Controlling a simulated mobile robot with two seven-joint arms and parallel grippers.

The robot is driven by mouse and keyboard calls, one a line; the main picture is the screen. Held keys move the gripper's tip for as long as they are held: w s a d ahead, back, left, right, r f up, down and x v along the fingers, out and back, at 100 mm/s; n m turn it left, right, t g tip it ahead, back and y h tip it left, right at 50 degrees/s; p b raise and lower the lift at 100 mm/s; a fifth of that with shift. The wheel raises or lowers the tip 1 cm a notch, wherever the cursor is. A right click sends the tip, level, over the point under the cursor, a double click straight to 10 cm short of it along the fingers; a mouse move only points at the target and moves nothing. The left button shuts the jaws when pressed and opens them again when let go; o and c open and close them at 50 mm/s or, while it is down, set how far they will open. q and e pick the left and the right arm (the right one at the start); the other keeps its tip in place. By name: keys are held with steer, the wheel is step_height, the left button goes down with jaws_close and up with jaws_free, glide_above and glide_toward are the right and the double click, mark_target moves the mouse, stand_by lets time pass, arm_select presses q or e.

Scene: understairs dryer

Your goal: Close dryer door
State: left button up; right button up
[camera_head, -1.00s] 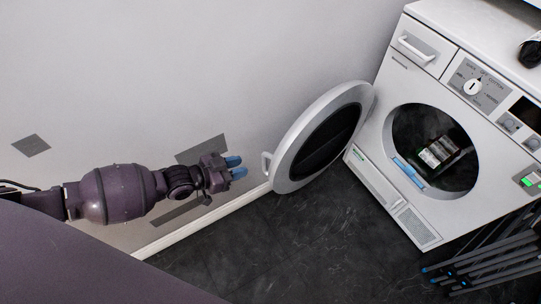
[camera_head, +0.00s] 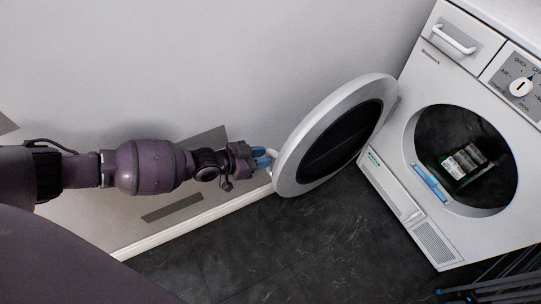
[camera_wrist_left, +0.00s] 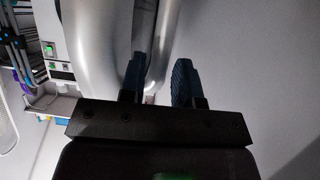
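The dryer (camera_head: 450,80) stands at the right, white, with its round opening uncovered. Its round door (camera_head: 292,172), a silver ring with a dark centre, stands swung wide open to the left. The door's handle (camera_head: 271,154) is on its left edge. My left gripper (camera_head: 265,158) is at this handle. In the left wrist view the two blue fingers (camera_wrist_left: 160,80) are apart, with the silver handle (camera_wrist_left: 161,40) between or just beyond them; contact is unclear. The door's silver rim (camera_wrist_left: 100,40) is left of the fingers. My right gripper is not in view.
A dark item with a pale label (camera_head: 464,162) lies inside the drum. A blue latch-like strip (camera_head: 430,183) sits at the opening's lower left edge. Dark rods (camera_head: 500,290) stand at the bottom right. A grey wall runs behind the door; the dark floor before the dryer is clear.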

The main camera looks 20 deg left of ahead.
arm_select(q)
steer(key=shift+b+x, duration=0.3)
steer(key=shift+x, duration=1.1)
jaws_close()
